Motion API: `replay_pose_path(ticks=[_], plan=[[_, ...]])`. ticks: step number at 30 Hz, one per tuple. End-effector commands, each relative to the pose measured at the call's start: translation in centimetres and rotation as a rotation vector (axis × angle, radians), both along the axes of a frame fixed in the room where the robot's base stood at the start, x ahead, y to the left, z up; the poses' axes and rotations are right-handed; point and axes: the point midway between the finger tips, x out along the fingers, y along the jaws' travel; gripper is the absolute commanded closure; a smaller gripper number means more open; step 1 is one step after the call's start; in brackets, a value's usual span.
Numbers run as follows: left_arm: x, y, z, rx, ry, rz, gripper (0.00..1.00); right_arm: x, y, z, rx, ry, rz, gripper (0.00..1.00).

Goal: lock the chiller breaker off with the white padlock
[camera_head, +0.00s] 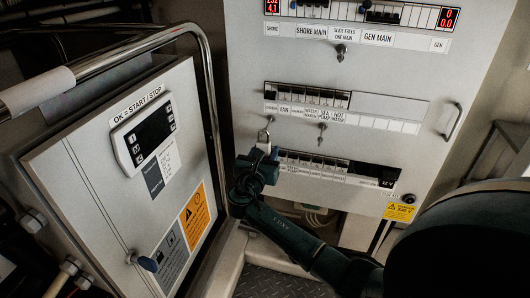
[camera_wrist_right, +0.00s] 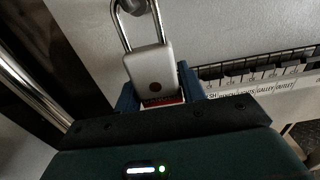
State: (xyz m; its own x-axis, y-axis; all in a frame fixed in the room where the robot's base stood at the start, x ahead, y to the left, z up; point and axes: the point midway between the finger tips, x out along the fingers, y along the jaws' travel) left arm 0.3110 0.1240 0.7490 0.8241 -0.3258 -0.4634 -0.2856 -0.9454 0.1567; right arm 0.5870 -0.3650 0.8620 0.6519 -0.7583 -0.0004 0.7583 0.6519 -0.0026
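The white padlock (camera_head: 264,143) is at the left end of the breaker panel, below the middle breaker row (camera_head: 305,95). In the right wrist view the padlock (camera_wrist_right: 153,70) is upright with its shackle up; the shackle's top loops around or in front of a grey knob (camera_wrist_right: 133,6), and I cannot tell which. My right gripper (camera_head: 262,160) is at the padlock's lower body. Its blue fingers (camera_wrist_right: 158,95) sit against both sides of it. I cannot pick out the chiller breaker by its label. My left gripper is out of view.
The grey panel (camera_head: 235,60) has two similar small hanging fittings, one higher (camera_head: 341,50) and one to the right (camera_head: 322,131). A lower breaker row (camera_head: 315,163) is beside my gripper. A controller box (camera_head: 90,150) and a metal rail (camera_head: 205,70) stand close on the left.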

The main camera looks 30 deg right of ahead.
Motion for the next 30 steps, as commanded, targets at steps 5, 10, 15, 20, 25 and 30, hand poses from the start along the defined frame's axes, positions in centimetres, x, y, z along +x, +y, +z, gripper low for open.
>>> replay_pose_path(ticks=[5,10,15,20,25,30], plan=[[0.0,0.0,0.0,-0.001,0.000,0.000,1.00,0.0,0.0,0.0,0.000,0.000,0.000,0.45],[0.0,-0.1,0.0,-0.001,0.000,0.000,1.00,0.0,0.0,0.0,0.000,0.000,0.000,0.37],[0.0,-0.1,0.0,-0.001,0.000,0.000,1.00,-0.1,0.1,-0.1,0.001,0.002,0.000,0.37],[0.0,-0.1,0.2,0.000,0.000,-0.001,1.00,-0.9,1.2,-0.1,0.003,0.003,0.002,0.37],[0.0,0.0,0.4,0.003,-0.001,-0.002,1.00,-3.2,3.8,-0.1,0.004,0.003,0.004,0.37],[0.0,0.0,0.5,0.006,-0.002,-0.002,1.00,-5.7,6.7,-0.1,0.003,0.003,0.002,0.37]])
